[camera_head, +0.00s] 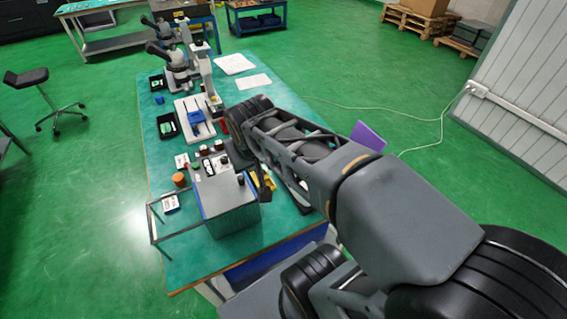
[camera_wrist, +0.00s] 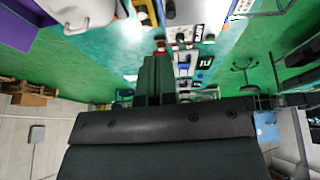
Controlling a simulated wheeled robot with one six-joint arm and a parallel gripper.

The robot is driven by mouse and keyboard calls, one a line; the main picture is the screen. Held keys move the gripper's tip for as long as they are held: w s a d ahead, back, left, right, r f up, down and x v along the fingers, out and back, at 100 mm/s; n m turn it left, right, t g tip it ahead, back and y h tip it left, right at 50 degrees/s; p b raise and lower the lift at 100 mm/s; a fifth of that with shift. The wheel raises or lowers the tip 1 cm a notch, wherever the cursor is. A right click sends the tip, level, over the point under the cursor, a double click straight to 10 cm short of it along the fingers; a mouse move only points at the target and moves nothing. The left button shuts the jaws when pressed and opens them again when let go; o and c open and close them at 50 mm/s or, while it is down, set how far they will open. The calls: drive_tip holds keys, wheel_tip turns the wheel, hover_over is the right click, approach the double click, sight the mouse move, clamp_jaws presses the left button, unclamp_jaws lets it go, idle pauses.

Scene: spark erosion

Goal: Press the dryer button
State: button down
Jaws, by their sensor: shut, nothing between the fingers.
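A grey box (camera_head: 230,207) with a blue edge and a black knob on top stands near the table's front end. Just behind it is a light control panel (camera_head: 209,167) with several small buttons or knobs, some red and one green. I cannot tell which one is the dryer button. My gripper (camera_wrist: 156,62) is shut and empty, apart from the panel as far as I can see. In the head view my arm reaches over the table's right side, and the fingertips are hard to make out.
The green table (camera_head: 185,262) also carries an orange-capped jar (camera_head: 179,180), a thin metal frame (camera_head: 172,221), a blue-and-white device (camera_head: 197,117), black trays (camera_head: 167,125) and microscopes (camera_head: 175,62). Papers (camera_head: 234,64) lie at the back right. A stool (camera_head: 41,91) stands left.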

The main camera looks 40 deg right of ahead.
drive_tip(key=w+d+f+m+g+h+b, duration=0.4)
drive_tip(key=w+d+f+m+h+b, duration=0.2)
drive_tip(key=w+d+f, duration=1.5)
drive_tip(key=w+d+m+b, duration=0.1)
drive_tip(key=d+b, duration=0.1)
drive_tip(key=d, duration=0.1)
drive_tip(key=shift+d+b, duration=0.2)
drive_tip(key=shift+b, duration=0.15)
wheel_tip(320, 180, down, 8)
drive_tip(key=b, duration=0.4)
drive_tip(key=shift+f, duration=0.1)
drive_tip(key=shift+f+b, duration=0.3)
drive_tip(key=shift+b, duration=0.25)
drive_tip(key=shift+f+b, duration=0.35)
drive_tip(key=shift+b, duration=0.15)
